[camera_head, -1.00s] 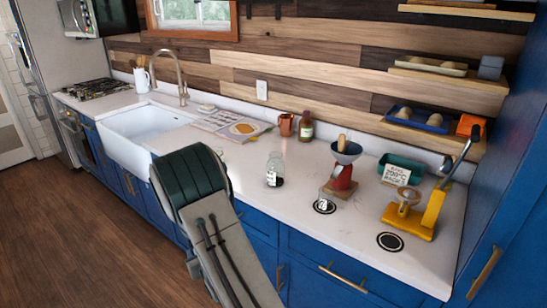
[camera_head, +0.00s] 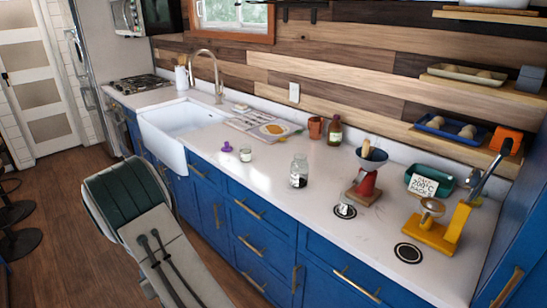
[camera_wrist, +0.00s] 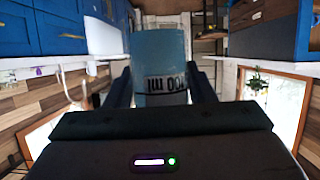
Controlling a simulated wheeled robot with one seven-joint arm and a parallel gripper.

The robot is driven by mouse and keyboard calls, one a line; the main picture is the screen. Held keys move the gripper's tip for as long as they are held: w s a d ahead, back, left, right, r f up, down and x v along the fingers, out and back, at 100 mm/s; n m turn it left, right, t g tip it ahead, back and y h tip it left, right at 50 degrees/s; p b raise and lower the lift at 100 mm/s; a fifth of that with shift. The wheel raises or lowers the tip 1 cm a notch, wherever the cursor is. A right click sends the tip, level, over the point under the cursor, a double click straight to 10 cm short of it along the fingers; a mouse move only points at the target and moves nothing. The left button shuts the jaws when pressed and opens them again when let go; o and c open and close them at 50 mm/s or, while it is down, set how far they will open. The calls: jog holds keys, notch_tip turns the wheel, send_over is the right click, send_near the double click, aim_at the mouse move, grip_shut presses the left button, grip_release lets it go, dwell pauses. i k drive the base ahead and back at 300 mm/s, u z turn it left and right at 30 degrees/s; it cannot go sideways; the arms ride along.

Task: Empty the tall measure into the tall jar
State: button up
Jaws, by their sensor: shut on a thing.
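My gripper (camera_wrist: 162,86) is shut on a blue cylindrical measure (camera_wrist: 165,68) in the wrist view. Its "100 ml" marking shows upside down between the fingers. Its mouth and contents cannot be made out. The head view shows only my arm at lower left, with the gripper and measure out of sight. The tall jar (camera_head: 299,171) is clear glass with a pale label and something dark low inside. It stands upright and open on the white counter, right of my arm and apart from it.
A small jar (camera_head: 245,155) and a purple item (camera_head: 227,147) stand left of the tall jar. A red stand with a funnel (camera_head: 370,160), a brown bottle (camera_head: 334,131) and a yellow press (camera_head: 438,232) are to the right. The counter (camera_head: 270,195) is clear in front.

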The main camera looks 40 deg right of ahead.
aim_at(300, 166)
jog(key=u, duration=0.85)
jog(key=i, duration=1.5)
jog(key=z, duration=3.3)
